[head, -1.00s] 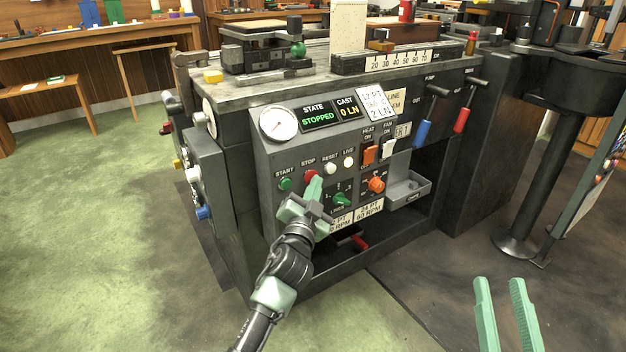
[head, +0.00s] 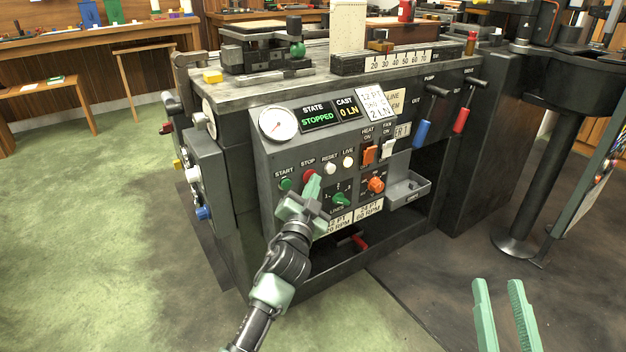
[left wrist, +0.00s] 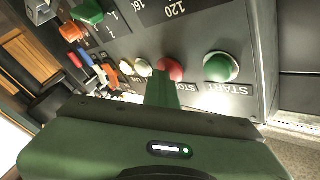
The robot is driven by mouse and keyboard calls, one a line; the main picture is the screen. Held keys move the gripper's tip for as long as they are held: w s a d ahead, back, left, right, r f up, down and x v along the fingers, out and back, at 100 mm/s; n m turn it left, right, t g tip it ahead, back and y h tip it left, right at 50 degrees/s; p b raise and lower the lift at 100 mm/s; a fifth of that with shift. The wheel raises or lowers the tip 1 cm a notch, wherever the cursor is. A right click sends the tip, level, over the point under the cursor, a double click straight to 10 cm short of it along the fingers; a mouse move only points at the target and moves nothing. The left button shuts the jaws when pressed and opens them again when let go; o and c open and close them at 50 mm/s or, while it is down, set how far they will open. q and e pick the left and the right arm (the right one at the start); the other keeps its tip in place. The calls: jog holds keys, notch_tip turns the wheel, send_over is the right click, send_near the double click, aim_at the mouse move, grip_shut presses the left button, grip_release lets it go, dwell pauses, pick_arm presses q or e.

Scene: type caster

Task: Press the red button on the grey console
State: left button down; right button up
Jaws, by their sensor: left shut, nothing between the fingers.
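The grey console (head: 262,148) stands at the front of the machine, with its display reading STATE STOPPED. The red button (head: 309,175) sits under the STOP label, right of the green START button (head: 286,184). It also shows in the left wrist view (left wrist: 172,70), partly covered by the fingers. My left gripper (head: 314,182) is shut and empty, its fingertips at the lower edge of the red button. I cannot tell whether they touch it. My right gripper (head: 498,285) is open and empty at the lower right, away from the console.
White RESET (head: 330,168) and LIVE (head: 348,162) buttons sit right of the red one. Orange switches and knobs (head: 376,185) are close by on the panel. A small grey tray (head: 412,190) juts out at the panel's right. The floor in front is clear.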

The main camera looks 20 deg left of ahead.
pick_arm(q)
jog(key=shift+s+a, duration=0.1)
jog(key=shift+s, duration=0.15)
pick_arm(e)
jog(key=shift+w+f, duration=0.1)
jog(key=shift+f, duration=0.15)
pick_arm(q)
jog(key=shift+f, duration=0.1)
jog(key=s+d, duration=0.3)
jog(key=d, duration=0.2)
jog(key=shift+s, duration=0.35)
pick_arm(e)
jog(key=shift+s+a+r+t+y, duration=0.1)
jog(key=shift+s+r+t+y, duration=0.1)
jog(key=shift+r, duration=0.25)
jog(key=shift+s+a+r+t+y, duration=0.1)
jog(key=shift+s+r, duration=0.05)
jog(key=shift+r, duration=0.3)
jog(key=shift+d+f, duration=0.15)
